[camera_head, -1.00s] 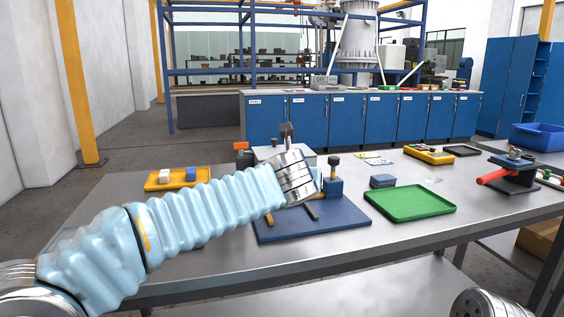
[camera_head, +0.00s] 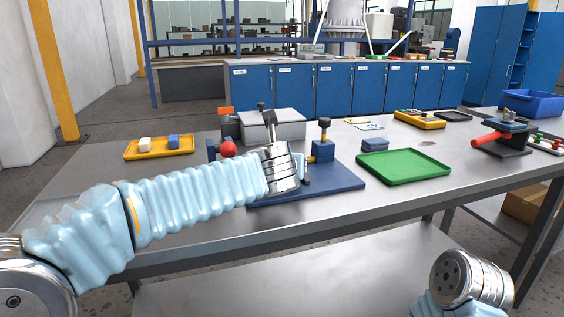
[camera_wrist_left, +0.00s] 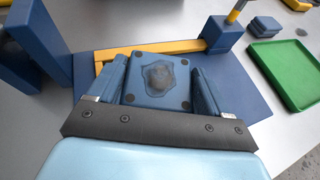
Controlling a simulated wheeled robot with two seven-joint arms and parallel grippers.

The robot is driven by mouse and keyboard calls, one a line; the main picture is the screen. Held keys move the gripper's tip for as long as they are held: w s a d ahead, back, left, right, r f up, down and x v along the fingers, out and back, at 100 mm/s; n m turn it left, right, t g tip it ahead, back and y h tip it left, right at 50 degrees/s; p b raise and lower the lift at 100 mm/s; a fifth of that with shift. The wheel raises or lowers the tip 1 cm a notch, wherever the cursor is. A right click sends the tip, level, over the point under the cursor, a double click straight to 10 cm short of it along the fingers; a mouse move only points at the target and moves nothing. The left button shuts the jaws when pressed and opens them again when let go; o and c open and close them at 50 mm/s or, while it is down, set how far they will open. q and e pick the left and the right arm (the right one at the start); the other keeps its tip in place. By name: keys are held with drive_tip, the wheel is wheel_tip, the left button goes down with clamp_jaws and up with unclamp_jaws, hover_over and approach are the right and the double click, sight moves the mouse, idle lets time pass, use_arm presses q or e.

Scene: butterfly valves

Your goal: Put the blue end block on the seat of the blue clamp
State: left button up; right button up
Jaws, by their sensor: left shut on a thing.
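My left gripper (camera_wrist_left: 160,72) is shut on a blue block (camera_wrist_left: 158,88), a square piece with dark corner dots and a dark round mark in a shield shape. The blue clamp has a flat blue base plate (camera_head: 330,187) with an upright blue end (camera_head: 321,150) and a black-topped yellow post. In the left wrist view a yellow rail (camera_wrist_left: 175,48) runs just beyond the held block. The block is over the base plate; whether it touches the seat cannot be told. In the head view my left wrist hides the block and much of the clamp. My right gripper is out of view.
A red ball (camera_head: 228,149) stands behind my left forearm. A yellow tray (camera_head: 152,153) with a white and a blue piece is left. A green tray (camera_head: 405,168) and a small blue block (camera_head: 375,145) are right. A red-handled device (camera_head: 498,138) stands farther right.

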use_arm(q)
drive_tip(key=shift+f, duration=0.1)
idle(0.4)
drive_tip(key=o, duration=1.4)
